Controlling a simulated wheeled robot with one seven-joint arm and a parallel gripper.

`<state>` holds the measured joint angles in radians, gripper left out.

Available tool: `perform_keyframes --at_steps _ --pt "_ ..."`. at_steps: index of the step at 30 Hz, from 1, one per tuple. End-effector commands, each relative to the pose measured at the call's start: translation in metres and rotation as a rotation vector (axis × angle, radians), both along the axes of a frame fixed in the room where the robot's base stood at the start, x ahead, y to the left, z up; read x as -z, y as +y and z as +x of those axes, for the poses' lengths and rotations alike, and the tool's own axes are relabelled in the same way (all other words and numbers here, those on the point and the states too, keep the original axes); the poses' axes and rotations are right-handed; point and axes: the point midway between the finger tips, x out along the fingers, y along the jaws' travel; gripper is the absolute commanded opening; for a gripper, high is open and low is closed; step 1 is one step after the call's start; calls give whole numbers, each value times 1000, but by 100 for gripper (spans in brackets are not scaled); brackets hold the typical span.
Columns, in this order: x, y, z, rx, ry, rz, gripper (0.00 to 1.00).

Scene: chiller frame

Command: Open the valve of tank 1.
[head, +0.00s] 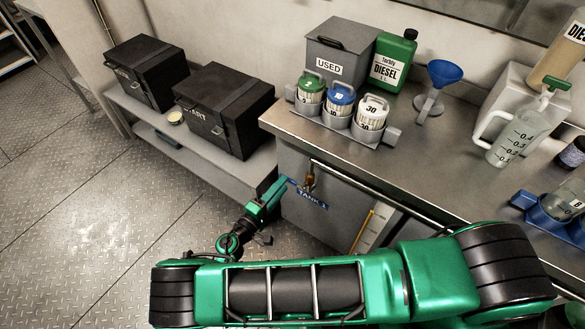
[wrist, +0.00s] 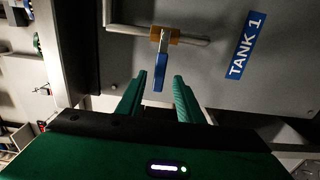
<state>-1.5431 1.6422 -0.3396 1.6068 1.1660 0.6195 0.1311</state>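The tank 1 valve has a brass body (wrist: 165,36) on a thin grey pipe and a blue lever handle (wrist: 161,62). In the wrist view the lever points down toward my gripper, across the pipe. My gripper (wrist: 160,79) is open, its two green fingers on either side of the lever's free end, with gaps on both sides. I cannot tell how deep the lever is between them. A blue "TANK 1" label (wrist: 247,45) is right of the valve. In the head view the brass valve (head: 310,179) and label (head: 312,198) show below the counter edge, beside my gripper (head: 277,189).
The steel counter (head: 430,165) above the valve bears a three-canister rack (head: 330,122), a diesel can (head: 392,62), a blue funnel (head: 444,72) and a jug (head: 520,130). Black cases (head: 225,105) stand on a low shelf at left. The floor (head: 80,215) is clear at left.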

Motion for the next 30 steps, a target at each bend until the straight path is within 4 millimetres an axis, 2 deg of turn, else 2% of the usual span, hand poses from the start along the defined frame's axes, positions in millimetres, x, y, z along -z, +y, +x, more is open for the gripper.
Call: perform_keyframes --at_steps 6,13,18,27,29,30 --pt "0 -24 31 0 0 -1 34" --pt "0 -43 56 -1 0 -2 34" --pt "0 -49 64 -2 0 -2 34" --pt "0 -50 66 -2 0 -1 34" --pt "0 -50 66 -2 0 -1 22" --pt "0 -50 66 -2 0 -1 12"
